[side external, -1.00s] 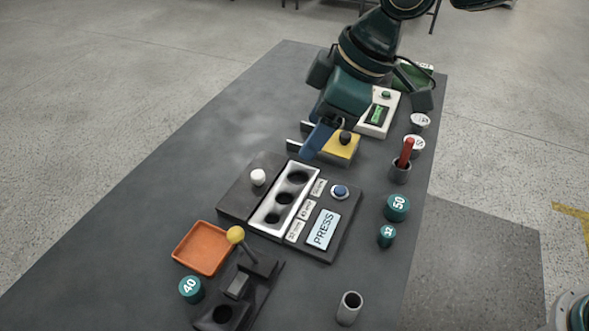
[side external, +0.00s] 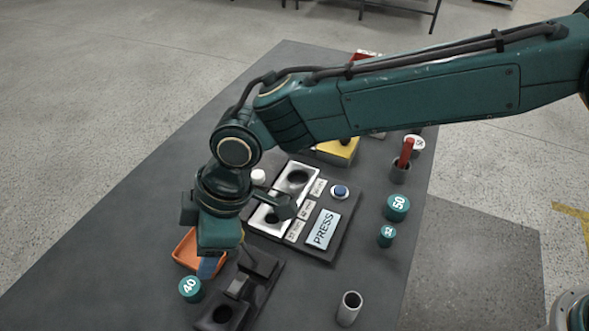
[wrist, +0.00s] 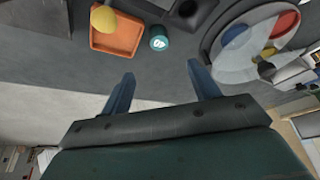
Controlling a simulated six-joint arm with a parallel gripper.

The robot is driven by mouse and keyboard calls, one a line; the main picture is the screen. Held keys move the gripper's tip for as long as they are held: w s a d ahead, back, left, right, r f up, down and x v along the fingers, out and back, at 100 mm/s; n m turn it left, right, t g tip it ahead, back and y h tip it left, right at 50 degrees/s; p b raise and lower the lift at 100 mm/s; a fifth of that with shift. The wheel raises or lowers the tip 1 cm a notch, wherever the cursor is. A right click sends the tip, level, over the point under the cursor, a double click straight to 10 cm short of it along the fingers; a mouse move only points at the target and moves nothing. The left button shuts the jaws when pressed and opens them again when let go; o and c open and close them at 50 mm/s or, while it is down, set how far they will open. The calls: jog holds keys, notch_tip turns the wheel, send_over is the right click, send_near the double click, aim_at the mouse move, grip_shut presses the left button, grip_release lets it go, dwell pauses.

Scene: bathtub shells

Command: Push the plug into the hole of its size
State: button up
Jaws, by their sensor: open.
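The teal plug marked 40 (side external: 189,289) stands on the table near the orange tray; it also shows in the wrist view (wrist: 158,42). Teal plugs marked 50 (side external: 397,207) and 32 (side external: 387,236) stand on the right. The white plate (side external: 310,170) has a large hole (side external: 297,178) at its far end and a smaller one (side external: 272,216) partly behind my arm; its near end is hidden. My gripper (wrist: 162,86) is open and empty. In the wrist view the 40 plug is beyond and between its fingertips, apart from them. One blue finger shows above and right of it in the side view.
The orange tray (side external: 184,255) and a black lever base (side external: 258,265) are close to my gripper. A PRESS panel (side external: 323,229) with a blue button, a red-handled tool in a cup (side external: 404,157) and a grey tube (side external: 349,308) stand rightward.

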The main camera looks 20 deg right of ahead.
send_over(188, 286)
jog(key=d, duration=0.3)
notch_tip(188, 286, down, 8)
jog(key=shift+s, duration=0.25)
jog(key=shift+a+x, duration=0.2)
jog(key=shift+x, duration=2.35)
jog(key=shift+w+r, duration=0.1)
jog(key=c, duration=1.2)
jog(key=shift+o, duration=0.2)
jog(key=shift+r, duration=0.1)
